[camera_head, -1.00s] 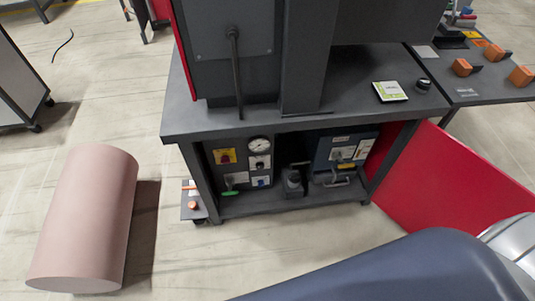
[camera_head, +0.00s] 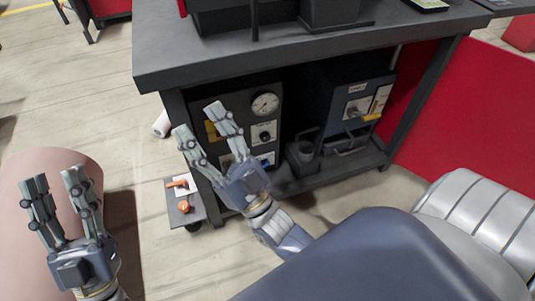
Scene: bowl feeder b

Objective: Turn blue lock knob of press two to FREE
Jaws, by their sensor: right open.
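A small blue knob (camera_head: 265,162) shows low on the dark control panel (camera_head: 246,98) under the bench, just right of my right gripper. Its setting is too small to read. My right gripper (camera_head: 199,122) is open and empty, fingers pointing up, in front of the panel's left side. It covers part of the panel's lower left, including part of the yellow switch plate (camera_head: 210,131). I cannot tell whether it touches anything. My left gripper (camera_head: 54,180) is open and empty at the lower left, in front of the pink cylinder (camera_head: 28,165).
The bench top (camera_head: 165,50) overhangs the panel. A round gauge (camera_head: 265,104) and black knob (camera_head: 264,137) sit above the blue knob. A blue box (camera_head: 335,92) with a yellow handle (camera_head: 371,117) stands right. A small trolley (camera_head: 183,213) stands left; a red panel (camera_head: 465,105) closes the right side.

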